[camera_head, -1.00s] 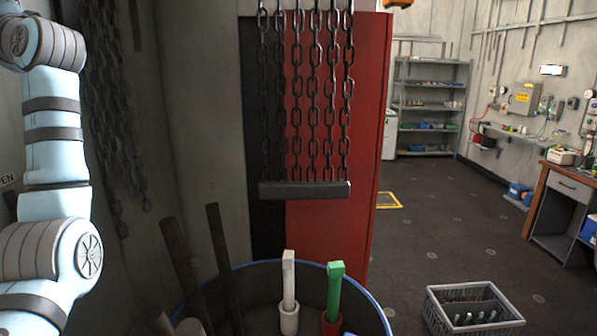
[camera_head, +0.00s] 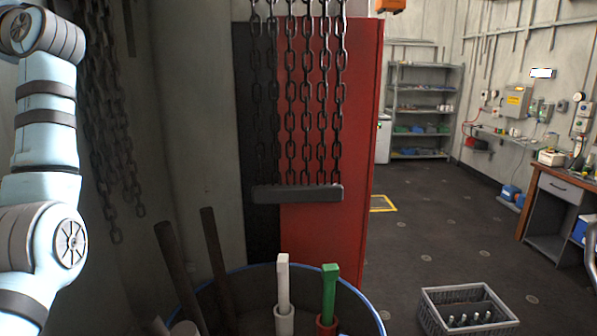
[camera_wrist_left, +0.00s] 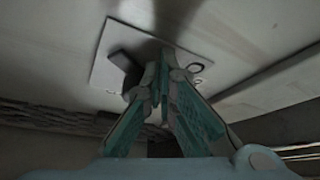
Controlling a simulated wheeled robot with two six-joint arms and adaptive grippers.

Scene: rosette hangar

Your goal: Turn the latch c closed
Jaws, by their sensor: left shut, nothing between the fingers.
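In the left wrist view, my left gripper (camera_wrist_left: 166,80) is shut and empty, its teal-padded fingers pointing at a pale wall. A light plate (camera_wrist_left: 104,70) is on that wall, with a dark bar-like part (camera_wrist_left: 126,61) that may be latch c; no label is legible. The fingertips overlap the plate's lower right in the picture; whether they touch the dark part I cannot tell. A small ring (camera_wrist_left: 195,67) shows right of the fingers. In the head view only my left arm shows, at the left edge; its gripper is out of frame. My right gripper is not in view.
Chains with a dark bar (camera_head: 297,193) hang before a red panel (camera_head: 325,236). Below is a blue-rimmed drum (camera_head: 357,294) with dark rods, a white bar (camera_head: 283,285) and a green bar (camera_head: 329,288). A grey crate (camera_head: 512,320) stands on open floor at right.

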